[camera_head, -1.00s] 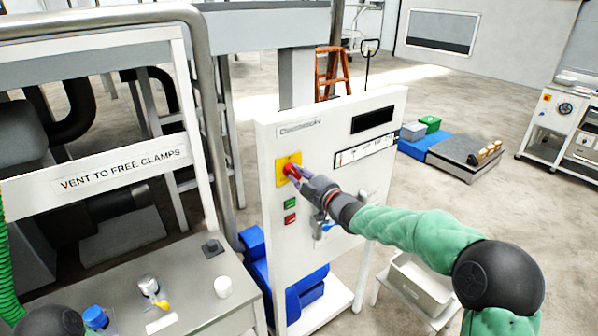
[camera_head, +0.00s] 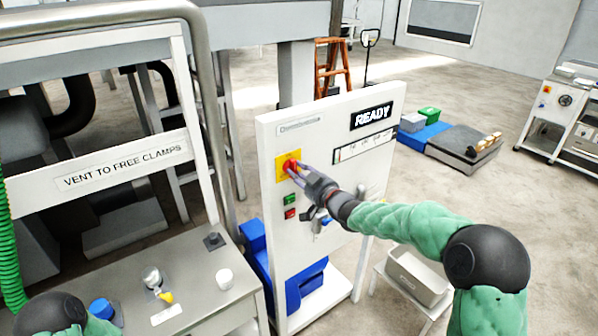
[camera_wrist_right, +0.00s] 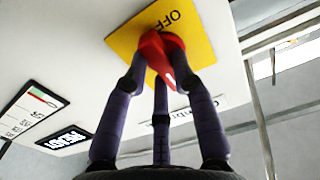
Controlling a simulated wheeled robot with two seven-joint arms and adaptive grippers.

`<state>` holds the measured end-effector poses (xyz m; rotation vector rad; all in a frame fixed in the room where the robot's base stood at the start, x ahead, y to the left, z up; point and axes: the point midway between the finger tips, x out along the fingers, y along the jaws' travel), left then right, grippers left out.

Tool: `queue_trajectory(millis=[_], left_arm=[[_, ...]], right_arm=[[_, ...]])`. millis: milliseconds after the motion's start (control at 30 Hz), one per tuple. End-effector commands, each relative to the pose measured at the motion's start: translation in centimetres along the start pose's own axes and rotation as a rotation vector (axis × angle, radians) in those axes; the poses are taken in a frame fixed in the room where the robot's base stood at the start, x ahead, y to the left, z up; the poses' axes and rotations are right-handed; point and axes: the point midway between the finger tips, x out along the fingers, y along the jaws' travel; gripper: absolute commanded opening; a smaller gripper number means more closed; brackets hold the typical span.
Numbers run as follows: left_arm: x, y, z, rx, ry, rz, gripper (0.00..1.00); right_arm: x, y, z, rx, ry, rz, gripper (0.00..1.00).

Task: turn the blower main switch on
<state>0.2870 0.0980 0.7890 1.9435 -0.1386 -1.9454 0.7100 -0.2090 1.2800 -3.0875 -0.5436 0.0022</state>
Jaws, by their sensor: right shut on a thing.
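The blower main switch is a red rotary handle (camera_head: 291,166) on a yellow plate (camera_head: 282,174) at the upper left of the white control panel (camera_head: 334,236). My right gripper (camera_head: 296,171) reaches it from the right and is shut on the red handle. In the right wrist view the fingers close around the red handle (camera_wrist_right: 157,55), and the yellow plate (camera_wrist_right: 192,28) shows the word OFF. The panel's display (camera_head: 372,116) reads READY. My left arm shows only in part at the bottom left, and its gripper is out of the picture.
Green (camera_head: 289,199) and red (camera_head: 290,213) buttons sit below the switch. A grey bin (camera_head: 419,275) on a stool stands right of the panel, under my right arm.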

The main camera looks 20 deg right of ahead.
Motion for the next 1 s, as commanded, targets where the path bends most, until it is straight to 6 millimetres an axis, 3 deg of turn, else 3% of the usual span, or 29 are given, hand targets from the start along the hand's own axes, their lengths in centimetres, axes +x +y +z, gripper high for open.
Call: queue_trajectory(millis=[400,433,500,867,1000], left_arm=[[0.0,0.0,0.0,0.000,0.000,0.000,0.40],[0.0,0.0,0.0,0.000,0.000,0.000,0.40],[0.0,0.0,0.0,0.000,0.000,0.000,0.40],[0.0,0.0,0.0,0.000,0.000,0.000,0.40],[0.0,0.0,0.0,0.000,0.000,0.000,0.40]], right_arm=[[0.0,0.0,0.1,0.012,0.000,0.001,0.00],[0.0,0.0,0.1,0.012,0.000,0.001,0.29],[0.0,0.0,0.1,0.012,0.000,0.001,0.49],[-0.1,0.0,0.0,0.009,0.000,0.001,0.50],[-1.1,0.1,0.0,0.009,0.000,0.002,0.50]])
